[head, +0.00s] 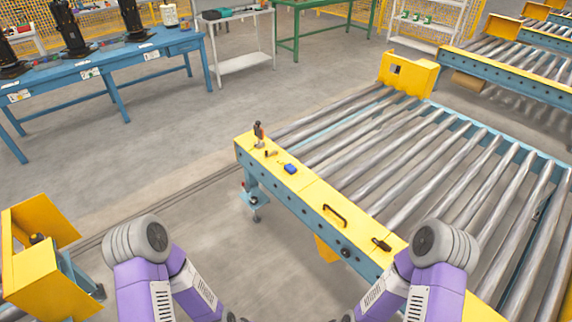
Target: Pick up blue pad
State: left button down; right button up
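A small blue pad (290,169) lies on the yellow top of the roller conveyor's near side rail (310,187). It sits between a small tool on the left and a black handle on the right. My left and right arms show at the bottom of the head view, bent down. Both grippers are out of the picture below the bottom edge, so their fingers are hidden. Neither arm is near the pad.
A black-and-orange tool (259,132) stands at the rail's far left end. A black handle (334,215) and a dark object (381,244) lie on the rail to the right. Metal rollers (420,165) fill the conveyor. A blue workbench (110,65) stands at upper left.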

aim_at(290, 168)
jog(key=u, duration=0.55)
jog(key=i, duration=0.85)
jog(key=u, duration=0.5)
jog(key=i, duration=1.65)
jog(key=z, duration=1.15)
jog(key=i, duration=0.5)
jog(key=z, duration=0.45)
